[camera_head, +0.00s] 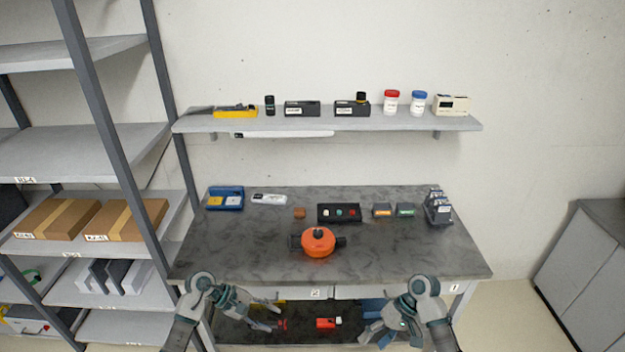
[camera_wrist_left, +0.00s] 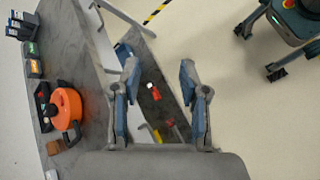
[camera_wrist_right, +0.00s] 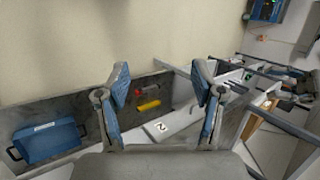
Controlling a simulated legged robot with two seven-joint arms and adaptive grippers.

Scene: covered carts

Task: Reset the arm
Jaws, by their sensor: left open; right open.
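My left gripper (camera_head: 272,318) hangs in front of the table's front edge, low, in the head view. Its two fingers (camera_wrist_left: 160,100) are apart and empty in the left wrist view. My right gripper (camera_head: 378,326) hangs in front of the table's front edge to the right. Its fingers (camera_wrist_right: 163,98) are apart with nothing between them in the right wrist view. Both grippers are clear of the tabletop objects.
The grey table (camera_head: 400,262) carries an orange round device (camera_head: 318,241), a black tray (camera_head: 326,214), a blue box (camera_head: 225,203) and small boxes. A lower shelf holds a red item (camera_head: 328,323) and a blue case (camera_wrist_right: 48,142). A rack (camera_head: 75,155) stands left; a wall shelf (camera_head: 300,123) hangs behind.

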